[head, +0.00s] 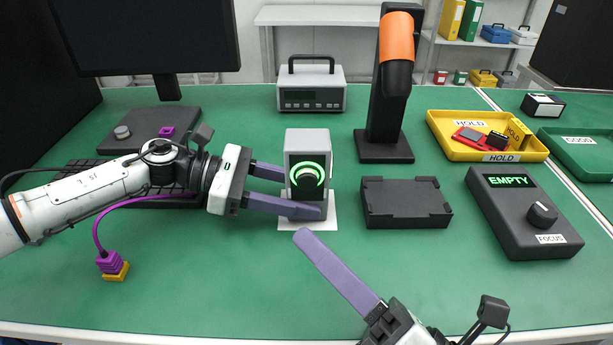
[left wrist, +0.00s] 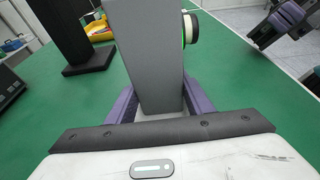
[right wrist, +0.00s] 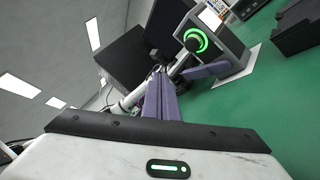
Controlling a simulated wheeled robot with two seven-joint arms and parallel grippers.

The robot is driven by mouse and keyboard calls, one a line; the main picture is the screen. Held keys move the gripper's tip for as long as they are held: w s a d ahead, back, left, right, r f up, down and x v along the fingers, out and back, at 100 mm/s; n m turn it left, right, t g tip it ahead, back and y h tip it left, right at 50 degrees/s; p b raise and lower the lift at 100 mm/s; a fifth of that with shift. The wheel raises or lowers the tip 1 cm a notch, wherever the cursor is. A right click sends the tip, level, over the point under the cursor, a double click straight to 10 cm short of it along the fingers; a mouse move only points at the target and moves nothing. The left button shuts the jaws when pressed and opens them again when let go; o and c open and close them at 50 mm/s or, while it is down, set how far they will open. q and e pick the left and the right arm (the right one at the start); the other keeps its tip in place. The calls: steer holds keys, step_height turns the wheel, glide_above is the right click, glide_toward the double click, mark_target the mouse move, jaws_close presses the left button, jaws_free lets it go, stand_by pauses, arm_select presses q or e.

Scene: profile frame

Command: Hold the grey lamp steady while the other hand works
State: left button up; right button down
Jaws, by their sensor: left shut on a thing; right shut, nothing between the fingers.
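The grey lamp (head: 308,145) is an upright box with a green glowing ring around a dark round knob on its front. It stands on a white square (head: 287,223) on the green table. My left gripper (head: 293,192) is shut on it low down, one finger on the far side and one across the near side. In the left wrist view the lamp's grey body (left wrist: 148,60) stands between the purple fingers. My right gripper (head: 302,236) is shut and empty, in front of the lamp and apart from it. The lamp also shows in the right wrist view (right wrist: 228,52).
A dark tray-like block (head: 406,205) lies right of the lamp, with a black stand with an orange head (head: 395,40) behind it. A control box reading EMPTY (head: 520,215) and a yellow HOLD tray (head: 450,147) are further right. A purple cable plug (head: 112,263) lies front left.

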mark_target(304, 183)
steer(key=w, duration=0.8)
steer(key=shift+w, duration=0.45)
stand_by(1.7)
steer(key=shift+w, duration=0.35)
arm_select(q)
steer(key=shift+s, duration=0.1)
arm_select(e)
steer(key=shift+d, duration=0.1)
arm_select(q)
steer(key=shift+d, duration=0.1)
arm_select(e)
steer(key=shift+s, duration=0.1)
steer(key=shift+s+f, duration=0.1)
steer(key=shift+s, duration=3.3)
